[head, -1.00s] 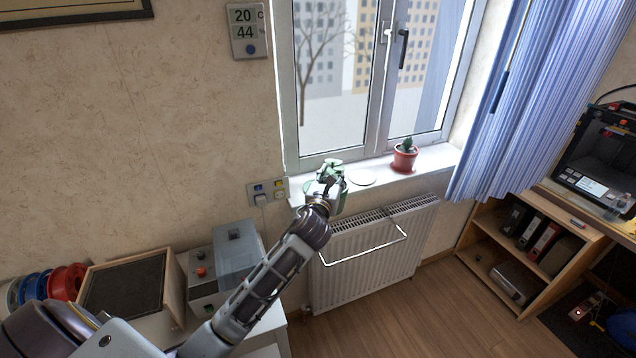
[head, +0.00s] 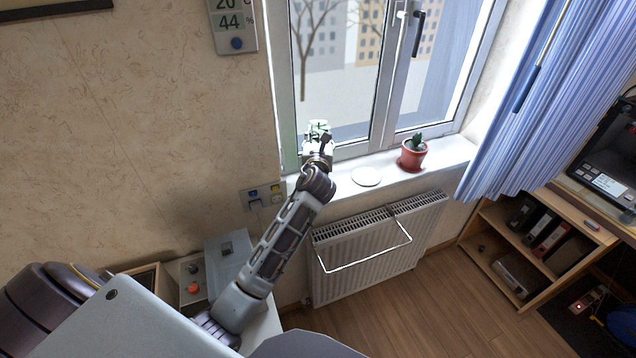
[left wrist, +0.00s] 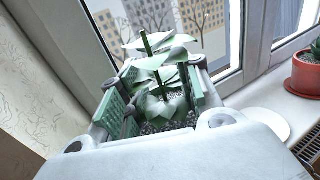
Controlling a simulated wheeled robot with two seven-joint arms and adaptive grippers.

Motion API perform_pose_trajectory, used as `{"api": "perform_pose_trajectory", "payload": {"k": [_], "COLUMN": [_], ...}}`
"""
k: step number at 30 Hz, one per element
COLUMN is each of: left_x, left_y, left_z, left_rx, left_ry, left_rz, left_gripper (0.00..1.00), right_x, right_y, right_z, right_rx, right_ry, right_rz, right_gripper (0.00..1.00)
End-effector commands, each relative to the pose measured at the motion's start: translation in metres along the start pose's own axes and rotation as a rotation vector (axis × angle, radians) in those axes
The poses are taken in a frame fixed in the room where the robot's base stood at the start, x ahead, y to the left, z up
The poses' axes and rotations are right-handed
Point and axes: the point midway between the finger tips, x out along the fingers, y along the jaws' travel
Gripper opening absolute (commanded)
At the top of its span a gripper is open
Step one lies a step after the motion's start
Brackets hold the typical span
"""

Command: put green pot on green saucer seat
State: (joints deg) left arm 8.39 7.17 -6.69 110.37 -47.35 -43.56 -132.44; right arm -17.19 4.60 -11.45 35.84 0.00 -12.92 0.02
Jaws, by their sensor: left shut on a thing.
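My left gripper (head: 318,148) is shut on the green pot, above the left end of the window sill. The pot's leafy plant (head: 319,129) shows above the fingers. In the left wrist view, the plant (left wrist: 158,80) with broad pale-green leaves and dark gravel stands between the two green finger pads; the pot's wall is mostly hidden. I cannot make out a green saucer seat; the gripper and arm cover the sill's left end. My right gripper is not in view.
A white saucer (head: 366,176) lies empty on the sill, right of the gripper. A red pot with a cactus (head: 414,153) stands further right. The window (head: 345,80) is behind, and a radiator (head: 375,245) with a rail is below.

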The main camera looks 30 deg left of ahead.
Motion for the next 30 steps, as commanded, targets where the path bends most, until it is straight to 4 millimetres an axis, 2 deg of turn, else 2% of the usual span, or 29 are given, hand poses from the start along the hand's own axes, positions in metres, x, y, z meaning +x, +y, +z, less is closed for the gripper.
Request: {"api": "perform_pose_trajectory", "payload": {"k": [19,23,30], "left_x": [0.001,0.001,0.001], "left_y": [0.002,0.002,0.002], "left_z": [-0.004,-0.015,-0.047], "left_rx": [-0.001,-0.001,-0.001], "left_ry": [-0.004,-0.003,-0.002], "left_rz": [0.011,0.012,0.011], "left_gripper": [0.0,0.0,0.0], "right_x": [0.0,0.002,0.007], "right_y": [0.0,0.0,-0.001], "right_z": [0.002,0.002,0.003], "right_rx": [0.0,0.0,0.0], "right_ry": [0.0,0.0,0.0], "right_rz": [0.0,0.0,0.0], "right_gripper": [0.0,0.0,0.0]}}
